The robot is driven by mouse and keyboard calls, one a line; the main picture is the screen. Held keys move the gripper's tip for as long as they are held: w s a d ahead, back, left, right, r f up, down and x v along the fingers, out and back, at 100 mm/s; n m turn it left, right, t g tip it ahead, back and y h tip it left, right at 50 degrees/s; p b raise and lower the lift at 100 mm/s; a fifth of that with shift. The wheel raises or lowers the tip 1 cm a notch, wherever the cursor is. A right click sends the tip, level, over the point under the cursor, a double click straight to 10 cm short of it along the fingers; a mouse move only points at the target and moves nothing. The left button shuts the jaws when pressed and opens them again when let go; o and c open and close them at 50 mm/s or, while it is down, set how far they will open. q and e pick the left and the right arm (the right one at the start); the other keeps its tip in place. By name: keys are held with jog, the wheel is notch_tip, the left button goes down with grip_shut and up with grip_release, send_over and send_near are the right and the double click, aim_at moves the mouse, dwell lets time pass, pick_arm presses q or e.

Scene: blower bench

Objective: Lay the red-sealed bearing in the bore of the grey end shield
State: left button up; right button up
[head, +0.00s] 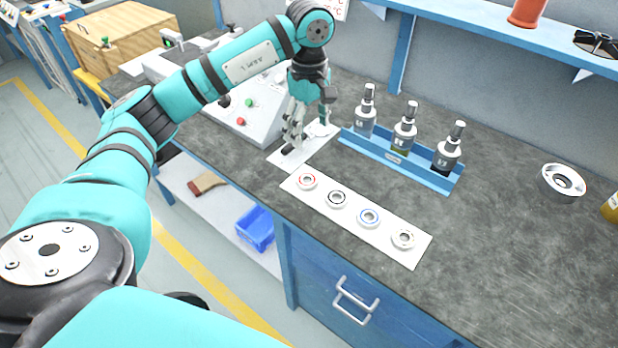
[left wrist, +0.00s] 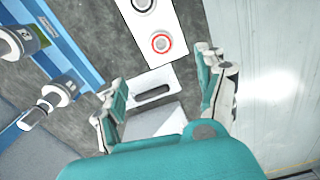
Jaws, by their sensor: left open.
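The red-sealed bearing (head: 307,181) lies at the left end of a white strip (head: 375,243) on the bench. In the left wrist view the red-sealed bearing (left wrist: 161,43) lies ahead of the fingers, apart from them. My left gripper (head: 305,142) is open and empty, above a small white plate with a dark slot (head: 288,150), just behind the strip. Its spread fingers also show in the left wrist view (left wrist: 160,92). The grey end shield (head: 562,182) sits at the right of the bench with its bore facing up. My right gripper is not in view.
Black-sealed (head: 337,198), blue-sealed (head: 369,217) and pale-sealed (head: 403,238) bearings share the strip. A blue rack (head: 385,152) with three bottles stands behind it. A grey sloped box with buttons (head: 252,117) is left of the gripper. The bench between strip and end shield is clear.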

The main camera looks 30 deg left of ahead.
pick_arm(q)
jog(key=p, duration=0.2)
send_over(310, 177)
jog(key=s, duration=0.1)
jog(key=f, duration=1)
jog(key=shift+d+f, duration=0.3)
jog(key=f, duration=0.3)
jog(key=f+p, duration=0.1)
jog(key=shift+s+d+f, duration=0.15)
jog(key=shift+s+f, duration=0.1)
jog(key=shift+f, duration=0.5)
jog(key=shift+c, duration=0.3)
jog(key=c, duration=1.3)
jog(key=shift+w+r, duration=0.1)
jog(key=shift+r, duration=0.05)
